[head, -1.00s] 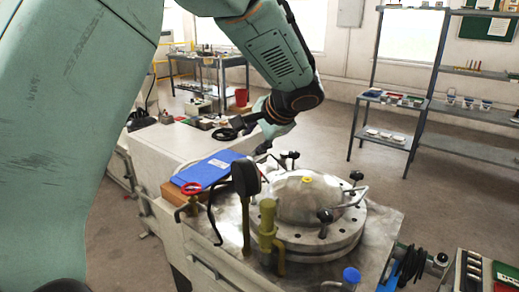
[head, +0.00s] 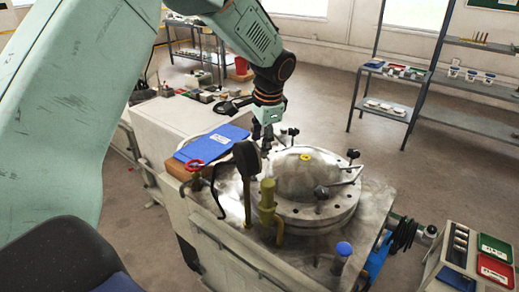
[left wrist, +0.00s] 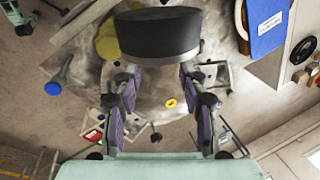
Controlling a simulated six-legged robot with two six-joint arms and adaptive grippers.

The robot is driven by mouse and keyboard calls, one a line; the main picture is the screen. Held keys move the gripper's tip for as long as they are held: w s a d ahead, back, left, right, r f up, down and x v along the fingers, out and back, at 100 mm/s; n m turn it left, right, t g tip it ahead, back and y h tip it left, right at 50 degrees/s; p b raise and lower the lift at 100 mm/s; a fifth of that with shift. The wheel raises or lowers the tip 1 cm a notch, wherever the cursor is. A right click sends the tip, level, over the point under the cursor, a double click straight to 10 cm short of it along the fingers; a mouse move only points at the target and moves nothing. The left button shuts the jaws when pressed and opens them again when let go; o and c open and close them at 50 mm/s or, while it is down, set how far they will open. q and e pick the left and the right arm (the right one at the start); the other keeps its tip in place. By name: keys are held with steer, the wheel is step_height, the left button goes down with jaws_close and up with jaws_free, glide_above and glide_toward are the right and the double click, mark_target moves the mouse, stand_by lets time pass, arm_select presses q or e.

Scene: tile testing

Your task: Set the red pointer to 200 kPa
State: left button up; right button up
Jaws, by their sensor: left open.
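A black round gauge (head: 246,158) stands on an upright brass-coloured pipe at the near side of the metal vessel. Its back faces me in the head view, so its dial and red pointer are hidden. My left gripper (head: 267,148) points down just behind and right of the gauge, with its fingertips partly hidden. In the left wrist view the gauge (left wrist: 158,35) is a dark drum seen edge-on, beyond the fingertips. The left gripper (left wrist: 158,74) is open with nothing between its fingers. I cannot tell whether a fingertip touches the gauge. My right gripper is not in view.
The domed vessel (head: 305,215) with clamp bolts fills the bench. Open floor lies to the right.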

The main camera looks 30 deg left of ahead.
arm_select(q)
steer(key=shift+x, duration=1.85)
steer(key=shift+c, duration=0.6)
steer(key=shift+w, duration=0.1)
jaws_close()
